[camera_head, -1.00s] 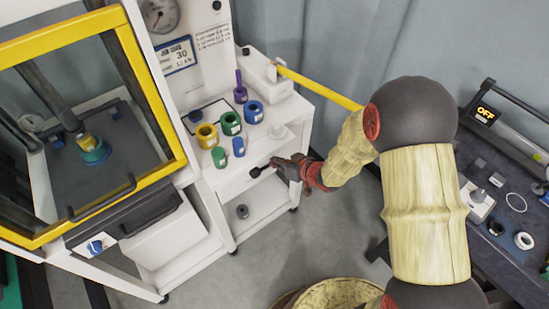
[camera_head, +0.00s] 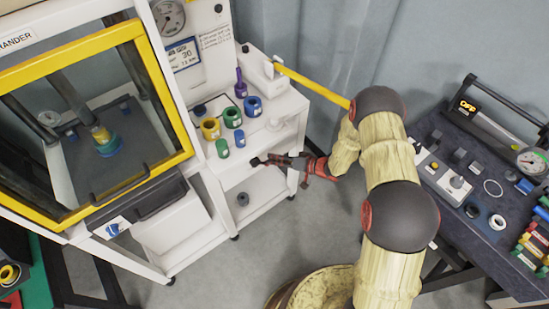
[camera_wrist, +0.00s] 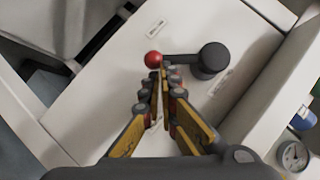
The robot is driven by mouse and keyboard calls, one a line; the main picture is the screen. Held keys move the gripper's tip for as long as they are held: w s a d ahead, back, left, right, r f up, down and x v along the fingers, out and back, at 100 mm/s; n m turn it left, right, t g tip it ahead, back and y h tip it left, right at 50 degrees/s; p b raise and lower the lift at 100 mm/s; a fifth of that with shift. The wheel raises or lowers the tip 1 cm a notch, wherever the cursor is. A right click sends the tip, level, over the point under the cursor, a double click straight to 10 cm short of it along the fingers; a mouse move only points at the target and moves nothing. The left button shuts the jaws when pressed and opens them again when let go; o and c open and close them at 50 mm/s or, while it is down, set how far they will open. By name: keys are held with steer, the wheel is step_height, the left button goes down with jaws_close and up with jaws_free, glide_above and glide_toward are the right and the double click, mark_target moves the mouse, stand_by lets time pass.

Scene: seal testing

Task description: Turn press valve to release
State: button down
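The valve is a lever with a dark round hub (camera_wrist: 210,60) and a thin arm ending in a red ball (camera_wrist: 153,58), on a white panel in the wrist view. The arm points left from the hub. In the head view its dark part (camera_head: 256,162) is small, by the front of the white cart. My gripper (camera_wrist: 162,72) has its fingertips close together just below the red ball and arm, with nothing seen between them. I cannot tell whether they touch the lever. In the head view my gripper (camera_head: 283,161) reaches left toward the cart.
The white cart (camera_head: 272,141) carries several coloured cylinders. The press enclosure (camera_head: 168,80) with a yellow-framed door stands on the left. A dark bench (camera_head: 430,190) with tools is on the right. Grey floor lies between.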

mark_target(259, 161)
steer(key=shift+s+a+f+m+y+b, duration=0.1)
steer(key=shift+s+a+f+m+y, duration=0.25)
steer(key=shift+a+f, duration=0.25)
steer(key=shift+s+a+f+m+y+b, duration=0.1)
steer(key=shift+s+a+f+m+y, duration=0.25)
steer(key=shift+f, duration=0.5)
steer(key=shift+s+a+f+m+y+b, duration=0.1)
steer(key=shift+s+a+f+m+y, duration=0.15)
steer(key=shift+a+f, duration=0.4)
steer(key=shift+s+f, duration=0.2)
steer(key=shift+r, duration=0.1)
step_height(259, 161, up, 10)
steer(key=shift+w+r, duration=0.2)
steer(key=shift+w, duration=0.1)
steer(key=shift+d, duration=0.15)
